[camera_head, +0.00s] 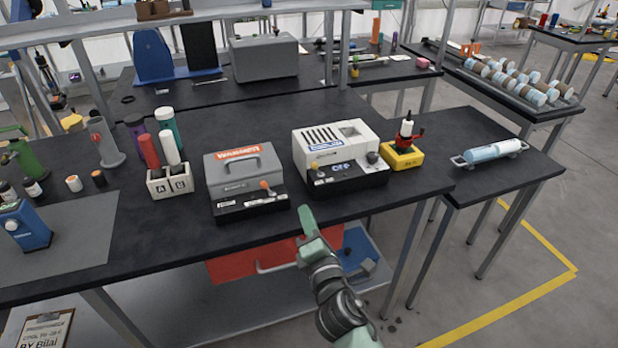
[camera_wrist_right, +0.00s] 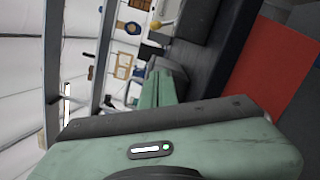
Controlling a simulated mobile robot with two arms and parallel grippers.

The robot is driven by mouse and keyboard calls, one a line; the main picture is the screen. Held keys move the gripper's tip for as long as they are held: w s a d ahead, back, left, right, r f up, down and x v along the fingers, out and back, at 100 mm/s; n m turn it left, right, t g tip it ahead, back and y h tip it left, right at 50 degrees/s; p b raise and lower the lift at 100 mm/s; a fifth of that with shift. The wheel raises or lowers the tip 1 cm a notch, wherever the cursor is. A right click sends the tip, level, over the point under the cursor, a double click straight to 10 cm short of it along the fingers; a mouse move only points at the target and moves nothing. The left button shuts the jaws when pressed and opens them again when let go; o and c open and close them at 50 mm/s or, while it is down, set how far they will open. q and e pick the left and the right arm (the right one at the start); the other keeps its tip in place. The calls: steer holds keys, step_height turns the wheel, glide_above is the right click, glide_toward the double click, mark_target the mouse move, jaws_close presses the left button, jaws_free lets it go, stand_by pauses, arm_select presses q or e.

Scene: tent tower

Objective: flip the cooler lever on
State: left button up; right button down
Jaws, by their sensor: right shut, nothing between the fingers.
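The cooler (camera_head: 340,138) appears to be the white box with a slotted top, a blue label and a dark front base, standing upright on the black bench. Its front display (camera_head: 341,167) seems to read OFF. A small lever with an orange knob (camera_head: 314,165) is at the left of its front. My right gripper (camera_head: 308,218) is shut and empty, in front of the bench's front edge, below and apart from the cooler. In the right wrist view its green fingers (camera_wrist_right: 167,88) are together with nothing between them. My left gripper is not in view.
A grey box with a red label (camera_head: 243,172) and its own orange-knobbed lever stands left of the cooler. A yellow block with a red-and-white device (camera_head: 402,154) stands close on its right. A red drawer (camera_head: 275,258) is under the bench. The bench strip before the cooler is clear.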

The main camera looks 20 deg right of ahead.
mark_target(317, 169)
steer(key=w, duration=0.6)
steer(key=w+p, duration=0.1)
steer(key=w, duration=0.2)
steer(key=shift+w+d+r, duration=0.25)
steer(key=shift+w, duration=0.1)
steer(key=d, duration=0.1)
steer(key=d+r+p, duration=0.1)
steer(key=d+p, duration=0.1)
steer(key=shift+w+r, duration=0.25)
steer(key=shift+w, duration=0.15)
steer(key=shift+d+r, duration=0.1)
steer(key=shift+d, duration=0.2)
